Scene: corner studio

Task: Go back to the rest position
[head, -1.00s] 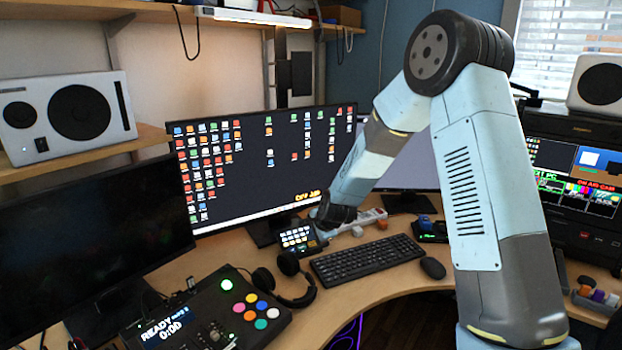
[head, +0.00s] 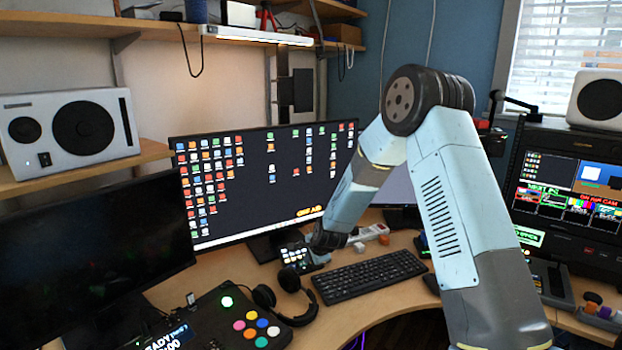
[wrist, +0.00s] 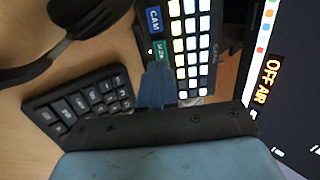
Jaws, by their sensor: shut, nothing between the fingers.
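My gripper (head: 318,252) is at the end of my blue and grey arm, low over the desk in front of the large monitor. Its fingers show in the wrist view (wrist: 156,82), shut and empty. They are close to the lit key pad (wrist: 191,50), beside its green and blue labelled keys; whether they touch it I cannot tell. The key pad (head: 295,256) stands tilted on the desk, partly covered by my wrist in the head view.
The large monitor (head: 265,200) stands close behind my gripper. Black headphones (head: 290,300), a keyboard (head: 368,276) and a button box (head: 235,325) lie around it. A shelf light (head: 258,36) and a speaker (head: 70,130) are higher up. A rack (head: 570,215) stands at right.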

